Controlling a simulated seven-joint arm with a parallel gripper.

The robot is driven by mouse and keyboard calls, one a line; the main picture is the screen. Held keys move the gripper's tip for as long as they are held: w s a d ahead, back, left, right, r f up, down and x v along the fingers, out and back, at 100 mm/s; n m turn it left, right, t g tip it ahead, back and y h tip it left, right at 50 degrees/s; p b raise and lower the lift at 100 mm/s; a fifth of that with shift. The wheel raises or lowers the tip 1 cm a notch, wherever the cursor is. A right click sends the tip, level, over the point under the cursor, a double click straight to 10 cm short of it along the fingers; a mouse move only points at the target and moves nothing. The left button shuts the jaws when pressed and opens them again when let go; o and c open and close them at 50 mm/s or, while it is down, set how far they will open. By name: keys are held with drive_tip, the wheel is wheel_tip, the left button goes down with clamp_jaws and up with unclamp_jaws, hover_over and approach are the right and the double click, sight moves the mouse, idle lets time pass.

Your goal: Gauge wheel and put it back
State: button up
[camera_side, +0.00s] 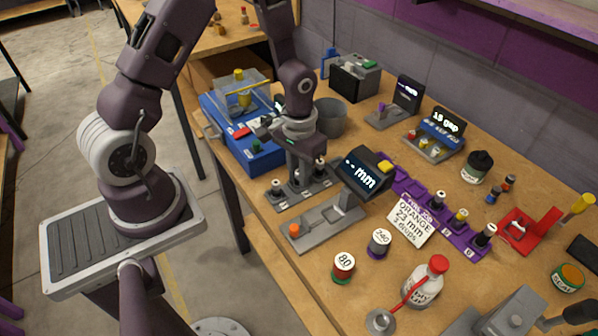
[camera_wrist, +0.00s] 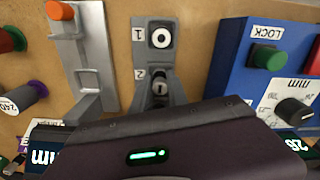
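A grey slot rack (camera_side: 285,201) lies beneath my gripper (camera_side: 298,180), and its slots 1 and 2 show in the wrist view (camera_wrist: 141,40). A small wheel with a white top and dark centre (camera_wrist: 160,38) sits in slot 1; it also shows in the side view (camera_side: 276,187). The grey gauge (camera_side: 318,224) has an orange knob (camera_side: 296,230) and a display (camera_side: 362,174) reading "mm".
A blue box (camera_side: 262,161) with a green button stands close on the left. A purple rack (camera_side: 460,232) with several pieces lies to the right. Jars (camera_side: 343,267), (camera_side: 379,243) and a red-capped bottle (camera_side: 424,285) stand near the front edge. A grey cup (camera_side: 330,118) is behind.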

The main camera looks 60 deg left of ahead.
drive_tip(key=o, duration=0.4)
drive_tip(key=shift+o, duration=0.2)
drive_tip(key=s+d+r+m+t, duration=0.1)
drive_tip(key=s+r, duration=0.2)
drive_tip(key=r, duration=0.8)
drive_tip(key=s+d+r+t, duration=0.1)
drive_tip(key=s+r, duration=0.1)
drive_tip(key=r, duration=0.9)
drive_tip(key=s+d+r+m+t, duration=0.1)
drive_tip(key=s+r, duration=0.1)
drive_tip(key=s, duration=0.3)
drive_tip(key=s+d+r+m+t, duration=0.1)
drive_tip(key=s+d+r+t, duration=0.1)
drive_tip(key=s, duration=0.4)
drive_tip(key=shift+r+t, duration=0.3)
drive_tip(key=shift+r, duration=0.45)
drive_tip(key=shift+d, duration=0.1)
